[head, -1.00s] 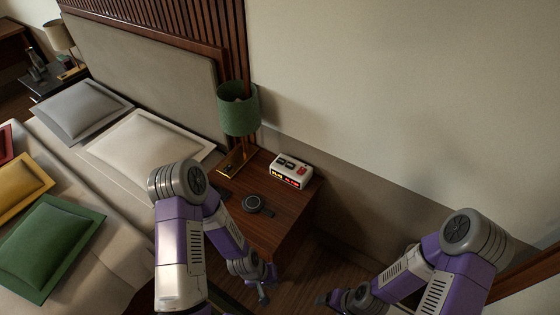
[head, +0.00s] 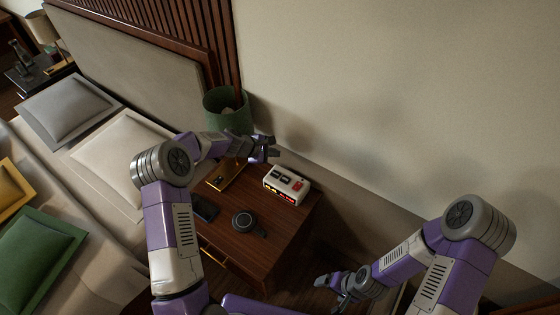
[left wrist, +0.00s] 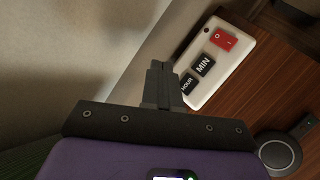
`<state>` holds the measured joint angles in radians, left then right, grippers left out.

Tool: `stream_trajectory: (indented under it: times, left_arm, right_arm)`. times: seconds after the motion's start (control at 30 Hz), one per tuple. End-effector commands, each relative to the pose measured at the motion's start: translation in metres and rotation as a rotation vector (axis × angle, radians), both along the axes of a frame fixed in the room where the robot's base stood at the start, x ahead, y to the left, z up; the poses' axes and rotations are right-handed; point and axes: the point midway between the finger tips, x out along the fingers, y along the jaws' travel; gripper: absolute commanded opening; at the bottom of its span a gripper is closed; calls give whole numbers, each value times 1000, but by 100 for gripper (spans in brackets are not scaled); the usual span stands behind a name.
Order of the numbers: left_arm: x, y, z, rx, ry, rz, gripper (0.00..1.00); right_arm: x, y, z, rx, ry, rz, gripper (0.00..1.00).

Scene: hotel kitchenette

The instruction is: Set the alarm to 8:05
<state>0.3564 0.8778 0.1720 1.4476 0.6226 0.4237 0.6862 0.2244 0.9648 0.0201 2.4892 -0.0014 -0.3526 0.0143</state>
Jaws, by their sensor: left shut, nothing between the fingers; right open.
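The white alarm clock (head: 286,185) sits on the wooden nightstand (head: 262,262), with dark buttons and a red switch on top and lit digits on its front, too small to read. In the left wrist view the clock (left wrist: 211,80) shows a black HOUR button (left wrist: 188,84), a black MIN button (left wrist: 203,64) and a red switch (left wrist: 224,40). My left gripper (head: 272,150) is shut and empty, just behind and left of the clock; its fingertips (left wrist: 157,66) show beside the HOUR button, apparently above it. My right gripper (head: 330,286) is open and empty, low at the right of the nightstand.
A green lamp (head: 228,110) stands behind the nightstand top, close to my left forearm. A round dark device (head: 244,222) and a dark phone-like slab (head: 204,208) lie on the nightstand. The bed with pillows (head: 120,160) is at left; the wall is behind.

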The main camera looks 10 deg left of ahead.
Motion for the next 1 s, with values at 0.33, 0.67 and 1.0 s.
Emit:
stream_trajectory:
  times: [0.33,0.67,1.0]
  left_arm:
    - [0,0,-1,3,0,-1,0]
    - [-1,0,-20,3,0,-1,0]
    - [-1,0,-69,3,0,-1,0]
  right_arm:
    - [-1,0,0,0,2,0,87]
    - [-1,0,-15,0,1,-1,87]
    - [-1,0,-52,0,2,0,87]
